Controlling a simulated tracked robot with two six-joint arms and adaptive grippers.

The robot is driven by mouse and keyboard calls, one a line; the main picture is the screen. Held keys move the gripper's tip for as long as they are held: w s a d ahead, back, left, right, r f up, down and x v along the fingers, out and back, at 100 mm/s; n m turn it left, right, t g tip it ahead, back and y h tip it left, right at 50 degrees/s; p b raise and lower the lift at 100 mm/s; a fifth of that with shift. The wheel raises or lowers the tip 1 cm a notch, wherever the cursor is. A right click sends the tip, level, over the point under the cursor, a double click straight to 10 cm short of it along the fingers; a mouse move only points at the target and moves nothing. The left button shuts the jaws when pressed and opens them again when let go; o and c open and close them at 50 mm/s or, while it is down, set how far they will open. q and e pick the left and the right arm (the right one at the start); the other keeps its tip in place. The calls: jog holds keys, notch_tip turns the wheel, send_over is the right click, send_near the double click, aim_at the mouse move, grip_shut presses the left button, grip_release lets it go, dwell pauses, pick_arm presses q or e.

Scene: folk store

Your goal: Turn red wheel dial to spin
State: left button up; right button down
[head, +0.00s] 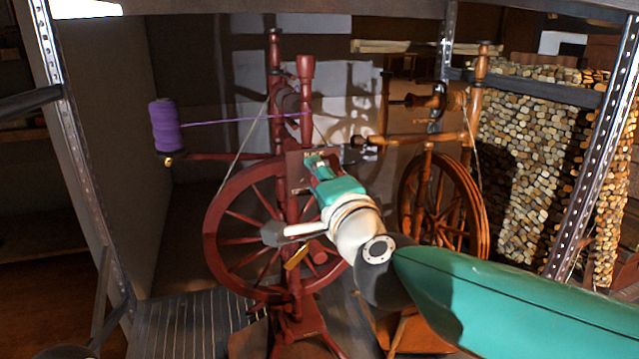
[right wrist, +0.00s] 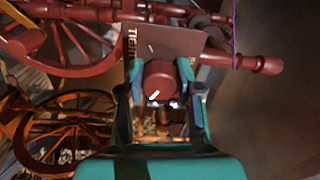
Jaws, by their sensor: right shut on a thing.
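The red spinning wheel stands on the left in the head view, its dark red wheel (head: 212,235) upright on a post. The right wrist view shows part of this wheel (right wrist: 75,70) at upper left. My right gripper (head: 318,162) reaches in front of the post, above the wheel's hub. In the right wrist view my right gripper (right wrist: 160,82) is shut on a round dark red dial (right wrist: 159,76), one finger on each side. A brown sign (right wrist: 185,42) with partly hidden lettering is behind the dial. The head view hides the dial behind my gripper.
A purple thread spool (head: 165,127) stands at left, its thread running to the red post. An orange-brown spinning wheel (head: 478,215) stands close on the right. Metal shelf uprights (head: 600,140) frame both sides.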

jog(key=shift+w+d+f, duration=0.1)
jog(key=shift+d+f, duration=0.05)
dwell(0.3)
jog(key=c, duration=0.7)
grip_release()
jog(key=shift+c, duration=0.2)
jog(key=shift+s, duration=0.35)
jog(key=v, duration=1.1)
jog(key=shift+s, duration=0.15)
jog(key=shift+d, duration=0.1)
